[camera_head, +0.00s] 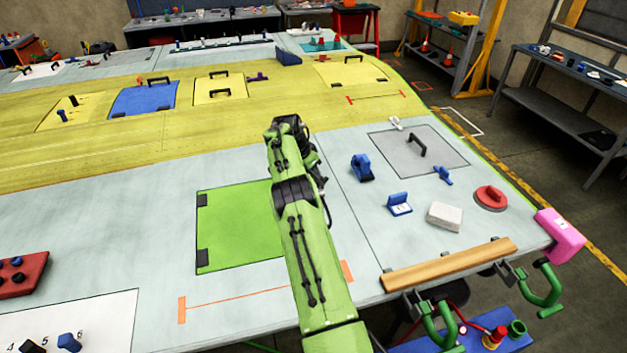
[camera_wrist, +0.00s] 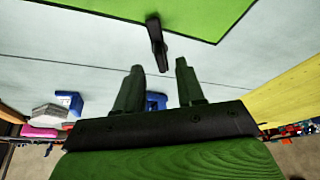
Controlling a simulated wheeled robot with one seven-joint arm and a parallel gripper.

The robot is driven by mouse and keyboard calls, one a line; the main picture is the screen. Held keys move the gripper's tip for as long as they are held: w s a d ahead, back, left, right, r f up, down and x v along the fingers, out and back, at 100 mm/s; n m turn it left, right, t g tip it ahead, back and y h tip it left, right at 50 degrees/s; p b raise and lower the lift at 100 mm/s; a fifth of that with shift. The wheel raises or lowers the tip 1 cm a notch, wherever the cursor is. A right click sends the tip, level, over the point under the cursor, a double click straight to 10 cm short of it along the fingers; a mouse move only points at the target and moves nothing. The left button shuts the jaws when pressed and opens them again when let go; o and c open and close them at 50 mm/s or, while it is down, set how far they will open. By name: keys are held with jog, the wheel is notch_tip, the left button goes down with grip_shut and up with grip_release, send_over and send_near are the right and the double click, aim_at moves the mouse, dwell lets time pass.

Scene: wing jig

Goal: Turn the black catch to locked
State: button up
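The black catch (camera_wrist: 157,45) is in the upper middle of the wrist view, at the edge of a green panel (camera_wrist: 190,14). One end lies by the green edge and the other points toward my gripper over the pale surface. I cannot tell from its pose whether it is locked. My gripper (camera_wrist: 160,65) is open, one finger on each side of the catch's near end in the picture, with no contact visible. In the head view the green panel (camera_head: 235,230) lies flat in the pale surface, and my arm hides the catch.
To the right in the head view are a blue clamp-like piece (camera_head: 362,168), a blue bracket (camera_head: 399,204), a white block (camera_head: 444,216), a red disc (camera_head: 491,198) and a wooden bar (camera_head: 450,264). A grey panel with a handle (camera_head: 416,147) lies behind them.

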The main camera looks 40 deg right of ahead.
jog(key=v, duration=1.2)
jog(key=shift+p, duration=0.4)
